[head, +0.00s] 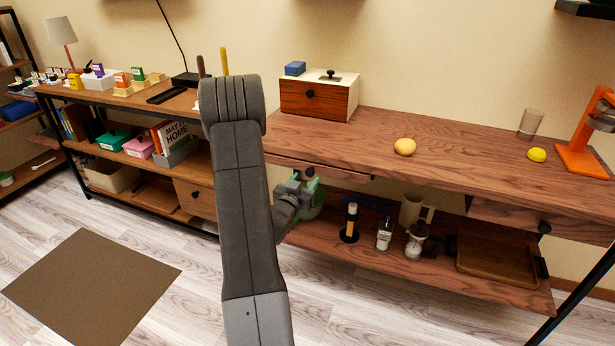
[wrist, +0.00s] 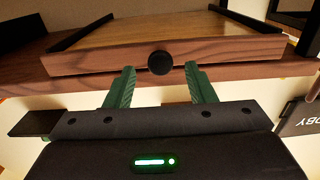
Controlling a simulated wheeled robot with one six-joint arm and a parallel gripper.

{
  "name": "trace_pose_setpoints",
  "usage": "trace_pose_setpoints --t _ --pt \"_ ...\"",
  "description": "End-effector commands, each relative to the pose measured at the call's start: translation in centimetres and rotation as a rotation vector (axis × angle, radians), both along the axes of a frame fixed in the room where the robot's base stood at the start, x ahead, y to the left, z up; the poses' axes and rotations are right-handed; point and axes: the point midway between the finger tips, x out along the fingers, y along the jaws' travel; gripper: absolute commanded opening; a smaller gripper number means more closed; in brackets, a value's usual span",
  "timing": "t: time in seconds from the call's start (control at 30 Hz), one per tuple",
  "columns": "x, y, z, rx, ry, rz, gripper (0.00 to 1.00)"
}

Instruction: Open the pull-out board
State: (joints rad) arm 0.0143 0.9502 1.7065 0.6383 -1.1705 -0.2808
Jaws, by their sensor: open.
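The pull-out board (head: 345,174) is a thin wooden front under the edge of the long wooden counter (head: 470,165), partly hidden behind my arm. In the wrist view, the board's front (wrist: 225,52) carries a round black knob (wrist: 160,62) at its middle. My gripper (head: 305,186) is at the board's front in the head view. In the wrist view, the green fingers of my gripper (wrist: 160,84) are spread apart, one on each side of the knob's line, with nothing between them. I cannot tell whether they touch the board.
A wooden box (head: 317,97), a yellow-orange round fruit (head: 405,147) and an orange stand (head: 585,140) are on the counter. The lower shelf (head: 330,244) holds a mug (head: 411,210), bottles and a tray (head: 497,262). Another knobbed front (head: 515,217) is at right.

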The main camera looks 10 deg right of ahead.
Motion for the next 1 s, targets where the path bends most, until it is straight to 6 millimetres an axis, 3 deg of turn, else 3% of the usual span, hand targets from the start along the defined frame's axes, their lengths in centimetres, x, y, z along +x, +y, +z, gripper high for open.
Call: trace_pose_setpoints --t 0.2,0.57,0.83,1.0 --pt "2.2 -1.5 0.0 0.000 0.000 0.000 0.50" --pt "2.7 -1.8 0.0 -0.001 0.001 0.001 0.50" --pt "2.7 -1.8 0.0 -0.001 0.001 0.001 0.01" --pt "2.6 -1.7 0.0 0.000 0.000 0.001 0.00"
